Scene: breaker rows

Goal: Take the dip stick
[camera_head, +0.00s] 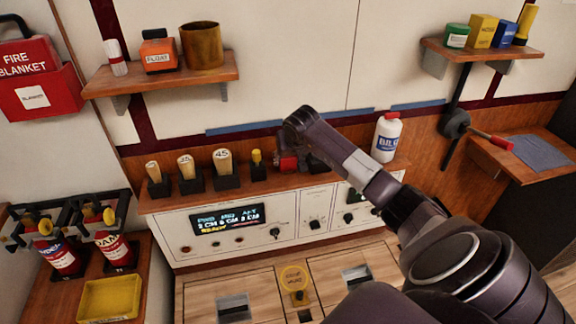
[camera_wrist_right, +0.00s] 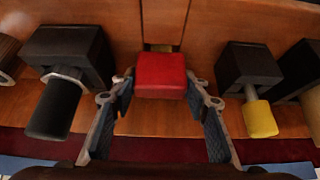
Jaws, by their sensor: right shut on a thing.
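A red, block-shaped handle (camera_wrist_right: 160,75) sits between the two fingers of my right gripper (camera_wrist_right: 160,100) in the wrist view. I take it for the top of the dip stick, but its lower part is hidden. In the head view my right gripper (camera_head: 289,158) is at the wooden shelf above the control panel, with the red handle (camera_head: 287,164) partly showing at its fingers. The gripper is shut on this handle. My left gripper is not in view.
A yellow-topped piece (camera_head: 257,158) in a black holder stands close left of the gripper, beside several numbered wooden plugs (camera_head: 223,161). A black-handled piece (camera_wrist_right: 54,108) stands on its other side. A white bottle (camera_head: 386,137) stands to the right. The shelf backs onto a wooden wall.

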